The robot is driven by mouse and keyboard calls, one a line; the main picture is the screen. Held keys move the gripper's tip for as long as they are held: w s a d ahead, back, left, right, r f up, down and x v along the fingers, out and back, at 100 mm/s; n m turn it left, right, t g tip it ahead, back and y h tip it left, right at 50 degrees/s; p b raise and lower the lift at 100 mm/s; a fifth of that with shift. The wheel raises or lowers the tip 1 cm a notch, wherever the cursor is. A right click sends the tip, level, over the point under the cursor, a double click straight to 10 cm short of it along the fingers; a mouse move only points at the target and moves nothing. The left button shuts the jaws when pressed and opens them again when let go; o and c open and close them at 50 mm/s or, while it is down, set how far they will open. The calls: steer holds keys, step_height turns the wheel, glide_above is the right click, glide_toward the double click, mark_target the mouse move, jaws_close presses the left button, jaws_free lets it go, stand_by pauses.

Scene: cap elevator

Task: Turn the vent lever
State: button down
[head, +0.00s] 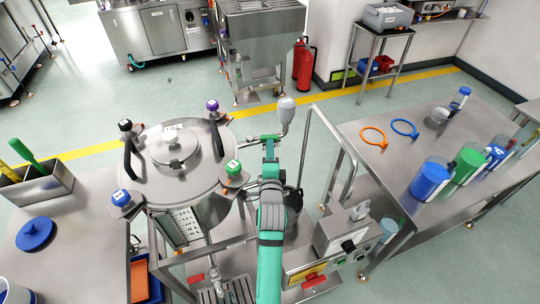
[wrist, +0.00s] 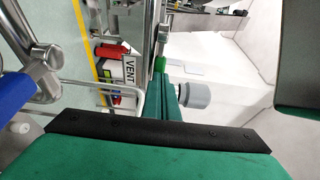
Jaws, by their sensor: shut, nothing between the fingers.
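My gripper (head: 270,143) is shut and empty, pointing at the lever. In the wrist view the closed fingers (wrist: 162,82) reach up to the lever and partly hide it. I cannot tell whether they touch it.
The steel vessel (head: 146,182) with several coloured clamp knobs stands left of my gripper. The bulb fitting (head: 286,103) rises close beside the lever. A metal handrail (head: 333,135) and a control box (head: 345,236) lie to the right. A bench (head: 390,200) holds bottles.

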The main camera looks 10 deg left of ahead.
steer(key=shift+w, duration=0.2)
steer(key=w, duration=0.3)
steer(key=shift+d, duration=0.3)
steer(key=shift+s, duration=0.1)
steer(key=shift+s+d, duration=0.25)
steer(key=s+d, duration=0.7)
steer(key=s, duration=0.4)
